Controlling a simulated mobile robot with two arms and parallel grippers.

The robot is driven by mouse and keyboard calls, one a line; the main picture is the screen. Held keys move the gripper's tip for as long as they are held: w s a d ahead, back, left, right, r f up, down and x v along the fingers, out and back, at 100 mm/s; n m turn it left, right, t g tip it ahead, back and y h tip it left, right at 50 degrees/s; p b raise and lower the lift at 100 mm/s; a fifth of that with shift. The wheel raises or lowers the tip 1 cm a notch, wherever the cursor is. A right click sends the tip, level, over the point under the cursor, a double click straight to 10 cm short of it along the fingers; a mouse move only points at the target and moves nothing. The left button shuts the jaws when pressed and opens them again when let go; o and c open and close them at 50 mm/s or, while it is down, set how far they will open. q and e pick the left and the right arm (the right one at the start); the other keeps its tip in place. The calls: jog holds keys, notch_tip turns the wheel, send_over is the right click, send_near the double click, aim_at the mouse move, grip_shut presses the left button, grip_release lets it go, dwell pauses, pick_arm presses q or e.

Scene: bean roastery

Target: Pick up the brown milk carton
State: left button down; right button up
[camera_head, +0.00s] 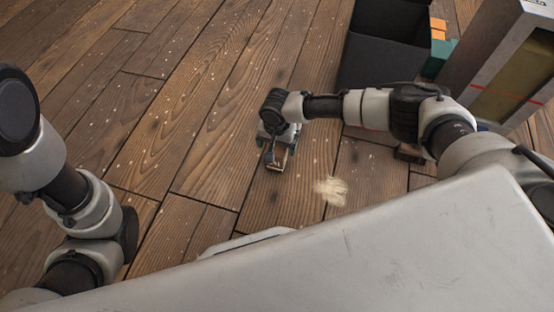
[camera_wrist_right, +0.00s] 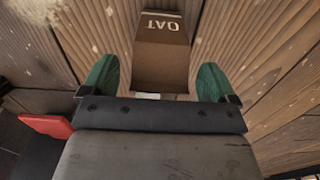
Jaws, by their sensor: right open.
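The brown milk carton (camera_wrist_right: 160,62), with white "OAT" lettering, is between the two green fingers of my right gripper (camera_wrist_right: 156,85) in the right wrist view. A gap shows between the carton and each finger. In the head view, my right gripper (camera_head: 275,150) is low over the wooden floor and hides most of the carton; a small brown part of it (camera_head: 281,158) shows below the gripper. My right gripper is open. I cannot tell whether the carton is upright or lying. My left arm is at the left of the head view, with its gripper out of the picture.
A dark open bin (camera_head: 385,55) stands beyond my right arm. Next to it are orange and green items (camera_head: 438,35) and a large box with a red line (camera_head: 505,85). A pale pile (camera_head: 330,190) lies on the floor right of the carton.

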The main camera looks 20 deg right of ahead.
notch_tip(320, 180, down, 2)
jog(key=shift+f+b, duration=0.15)
jog(key=shift+b, duration=0.4)
jog(key=shift+c, duration=0.3)
jog(key=c, duration=0.9)
jog(key=shift+c, duration=0.2)
